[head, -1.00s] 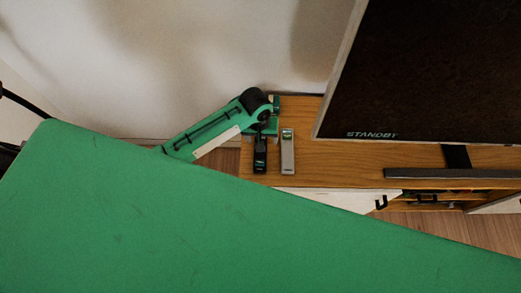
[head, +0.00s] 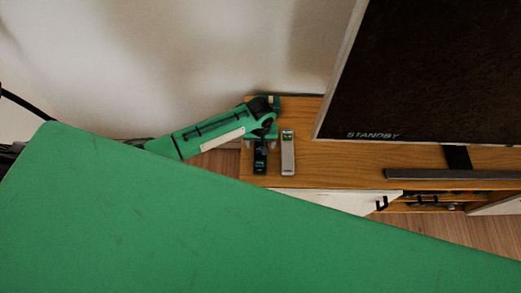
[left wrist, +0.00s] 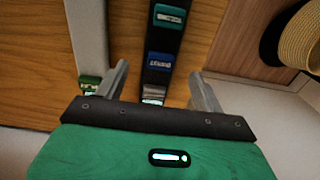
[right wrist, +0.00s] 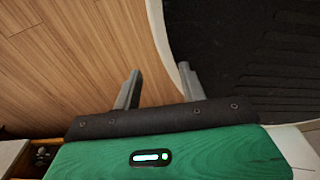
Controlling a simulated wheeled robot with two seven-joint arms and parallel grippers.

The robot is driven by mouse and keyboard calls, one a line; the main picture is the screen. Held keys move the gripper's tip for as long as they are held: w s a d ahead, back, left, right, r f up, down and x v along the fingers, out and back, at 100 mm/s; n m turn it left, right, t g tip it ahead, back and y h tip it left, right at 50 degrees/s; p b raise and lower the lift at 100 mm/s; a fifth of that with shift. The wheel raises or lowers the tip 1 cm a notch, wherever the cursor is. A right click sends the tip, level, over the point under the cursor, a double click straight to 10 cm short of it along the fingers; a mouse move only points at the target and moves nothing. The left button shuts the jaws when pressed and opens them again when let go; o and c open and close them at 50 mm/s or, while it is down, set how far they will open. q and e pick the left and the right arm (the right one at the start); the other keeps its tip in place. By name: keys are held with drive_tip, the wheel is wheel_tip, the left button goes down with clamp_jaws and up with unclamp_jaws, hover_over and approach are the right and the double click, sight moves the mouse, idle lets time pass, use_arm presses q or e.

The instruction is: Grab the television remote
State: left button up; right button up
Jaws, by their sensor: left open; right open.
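Two slim handsets lie side by side on the wooden TV bench (head: 340,178). One is a black handset (head: 260,160); the other is a grey handset (head: 288,160) just right of it. I cannot tell which is the television remote. My left gripper (head: 261,145) is open above the black handset and hides its far part. In the left wrist view the black handset (left wrist: 162,40), with green and blue labels, runs between the spread fingers (left wrist: 158,75). The grey handset (left wrist: 88,35) lies outside them at left. My right gripper (right wrist: 158,80) is open and empty above the floor.
A large screen (head: 430,70) reading STANDBY stands on the bench to the right, with a dark bar (head: 450,174) before it. The wall is close behind. A straw hat with a dark band (left wrist: 300,40) shows in the left wrist view.

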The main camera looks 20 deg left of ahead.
use_arm(q)
wheel_tip(320, 180, down, 4)
drive_tip(key=shift+r, duration=0.15)
drive_tip(key=shift+f, duration=0.35)
use_arm(e)
drive_tip(key=shift+s+a, duration=0.1)
drive_tip(key=shift+a, duration=0.7)
drive_tip(key=shift+d, duration=0.1)
use_arm(q)
drive_tip(key=c, duration=1.1)
drive_tip(key=shift+c, duration=0.2)
drive_tip(key=shift+r, duration=0.1)
use_arm(e)
drive_tip(key=shift+d, duration=0.75)
use_arm(q)
drive_tip(key=shift+r, duration=0.1)
